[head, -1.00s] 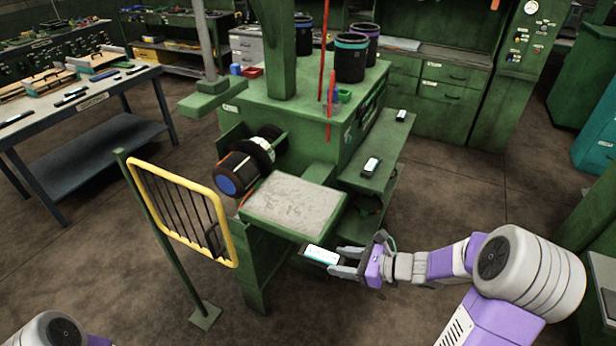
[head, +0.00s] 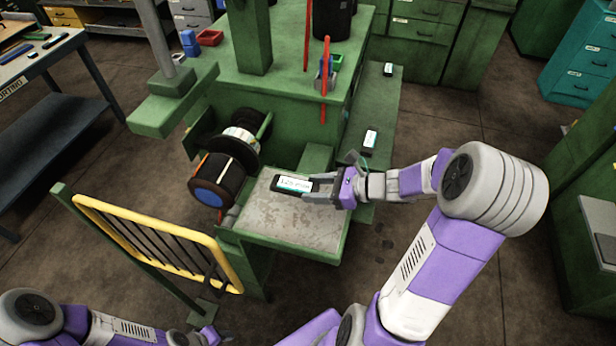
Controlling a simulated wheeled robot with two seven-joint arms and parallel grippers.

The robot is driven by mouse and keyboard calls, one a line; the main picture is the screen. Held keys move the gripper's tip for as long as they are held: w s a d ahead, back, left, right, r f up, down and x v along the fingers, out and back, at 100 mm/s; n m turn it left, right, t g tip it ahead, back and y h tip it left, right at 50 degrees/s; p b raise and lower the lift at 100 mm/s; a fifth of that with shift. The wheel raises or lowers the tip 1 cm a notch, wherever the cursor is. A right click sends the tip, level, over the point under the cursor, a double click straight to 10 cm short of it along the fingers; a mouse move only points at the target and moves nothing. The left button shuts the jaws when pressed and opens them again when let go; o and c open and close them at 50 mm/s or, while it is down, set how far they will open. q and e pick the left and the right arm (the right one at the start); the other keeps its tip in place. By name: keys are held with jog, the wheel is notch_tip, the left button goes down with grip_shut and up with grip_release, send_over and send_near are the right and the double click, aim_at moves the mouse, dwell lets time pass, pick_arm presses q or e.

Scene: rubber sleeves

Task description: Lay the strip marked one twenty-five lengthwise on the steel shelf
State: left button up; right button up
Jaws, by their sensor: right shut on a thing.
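My right gripper (head: 318,187) is shut on the end of a dark strip with a white and teal label (head: 291,184). The label's lettering is too small to read. The strip is over the far part of the steel shelf (head: 285,220), a worn grey plate in a green frame, and lies roughly left to right. I cannot tell whether it touches the plate. My left arm is low at the left, and its gripper (head: 210,336) shows only in small part at the bottom edge.
Two similar labelled strips, one nearer (head: 370,141) and one farther (head: 388,69), lie on the green side ledge. A black roller (head: 222,178) is left of the plate. A yellow guard rail (head: 160,240) stands at the front left. The plate's front part is bare.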

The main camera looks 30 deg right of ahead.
aim_at(317, 211)
jog(key=shift+s+f+b, duration=0.15)
jog(key=shift+f+b, duration=0.45)
jog(key=shift+f, duration=0.15)
notch_tip(317, 211, down, 5)
jog(key=b, duration=0.4)
jog(key=shift+f+b, duration=0.1)
jog(key=shift+b, duration=0.3)
jog(key=shift+f+b, duration=0.45)
jog(key=shift+f, duration=0.1)
jog(key=o, duration=1.1)
jog(key=shift+r, duration=0.1)
jog(key=p+v, duration=0.1)
jog(key=v, duration=0.6)
jog(key=shift+s+d+r+p, duration=0.1)
jog(key=shift+d+p, duration=0.05)
jog(key=shift+p, duration=0.25)
